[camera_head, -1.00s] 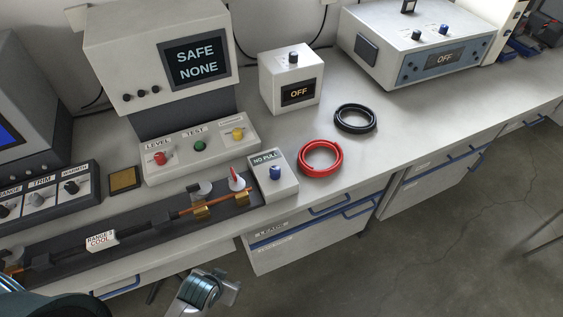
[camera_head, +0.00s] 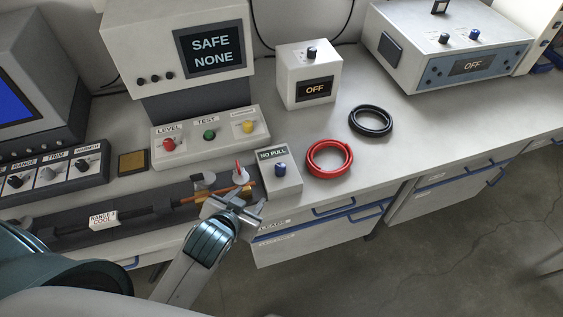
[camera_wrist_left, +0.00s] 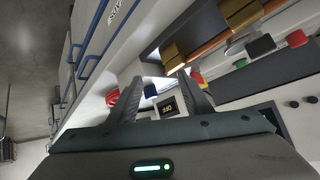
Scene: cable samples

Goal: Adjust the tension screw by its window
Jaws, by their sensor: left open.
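The tension screw looks to be the blue knob (camera_head: 280,170) on a small white box (camera_head: 287,183) whose window (camera_head: 271,154) reads "NO PULL". It stands at the right end of the dark sample rail (camera_head: 140,212). My left gripper (camera_head: 233,206) is open and empty, over the front edge of the rail, left of and nearer than the knob. In the left wrist view, a blue knob (camera_wrist_left: 151,90) shows between my open fingers (camera_wrist_left: 160,88), beyond the tips. My right gripper is not in view.
A red cable coil (camera_head: 329,160) lies right of the white box, with a black coil (camera_head: 371,121) behind. A panel with red, green and yellow knobs (camera_head: 210,138) stands behind the rail, under a screen (camera_head: 211,50) reading "SAFE NONE". A white box (camera_head: 309,75) shows "OFF".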

